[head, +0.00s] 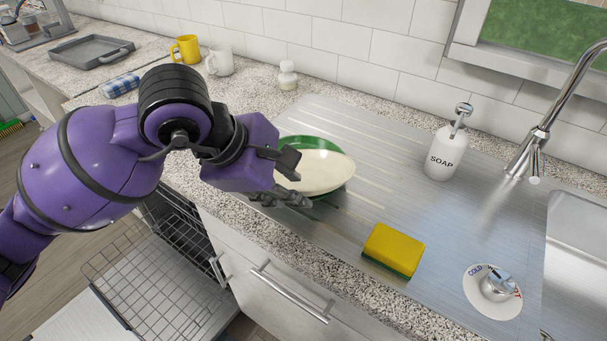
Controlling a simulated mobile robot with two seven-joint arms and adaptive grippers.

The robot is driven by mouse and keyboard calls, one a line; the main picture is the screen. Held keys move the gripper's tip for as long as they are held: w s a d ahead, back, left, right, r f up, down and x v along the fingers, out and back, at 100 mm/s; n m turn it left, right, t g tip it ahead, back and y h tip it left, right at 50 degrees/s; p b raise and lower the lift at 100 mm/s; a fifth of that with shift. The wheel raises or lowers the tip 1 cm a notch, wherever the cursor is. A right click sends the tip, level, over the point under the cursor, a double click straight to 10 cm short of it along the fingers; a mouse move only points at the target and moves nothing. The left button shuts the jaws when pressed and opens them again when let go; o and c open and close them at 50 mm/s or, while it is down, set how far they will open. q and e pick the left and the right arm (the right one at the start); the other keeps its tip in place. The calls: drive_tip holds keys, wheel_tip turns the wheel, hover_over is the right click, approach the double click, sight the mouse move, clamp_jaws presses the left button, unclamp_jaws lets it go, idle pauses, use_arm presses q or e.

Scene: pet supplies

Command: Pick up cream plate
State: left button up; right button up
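The cream plate (325,171) sits over a green plate (312,143) on the metal drainboard. Green shows along its far side and at its right. My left gripper (289,180) is at the left edge of the cream plate, its fingers spread apart. One finger overlaps the plate from above and the other is at its near edge. The plate's left edge lies between them and is partly hidden; I cannot tell whether they touch it. My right gripper is not in view.
A yellow sponge (393,249) lies in front of the plates. A soap dispenser (443,153) and a faucet (541,135) stand to the right. A small white bottle (287,76), mugs (186,49) and a grey tray (91,50) are behind. An open dishwasher rack (160,275) is below.

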use_arm(q)
drive_tip(key=shift+w+d+f, duration=0.2)
drive_tip(key=shift+d+f, duration=0.1)
drive_tip(key=shift+f, duration=0.15)
clamp_jaws()
drive_tip(key=shift+r, duration=0.1)
